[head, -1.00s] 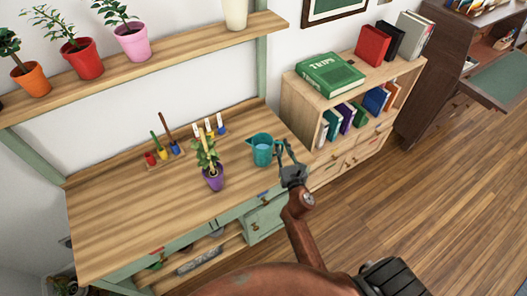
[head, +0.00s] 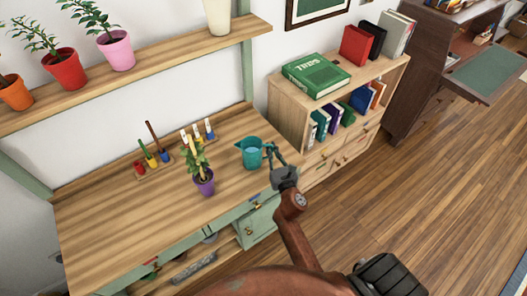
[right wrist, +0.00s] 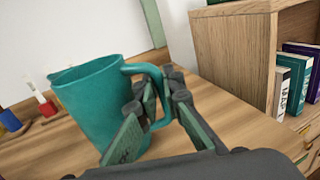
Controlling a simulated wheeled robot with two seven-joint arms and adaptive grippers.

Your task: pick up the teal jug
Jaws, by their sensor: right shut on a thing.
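The teal jug (head: 250,155) stands upright at the right end of the wooden workbench (head: 120,220). In the right wrist view the jug (right wrist: 92,105) fills the left half, with its handle (right wrist: 150,70) toward me. My right gripper (head: 274,158) is at the jug's right side. In the right wrist view its fingers (right wrist: 160,95) are shut on the handle, one on each side of it. Whether the jug's base touches the bench is hard to tell. My left gripper is not in view.
A potted plant in a purple pot (head: 204,185) stands left of the jug. Small tools in a rack (head: 152,165) are farther left. A low bookcase (head: 290,105) with a green book (head: 316,74) stands just right of the bench. A shelf (head: 150,70) with potted plants hangs above.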

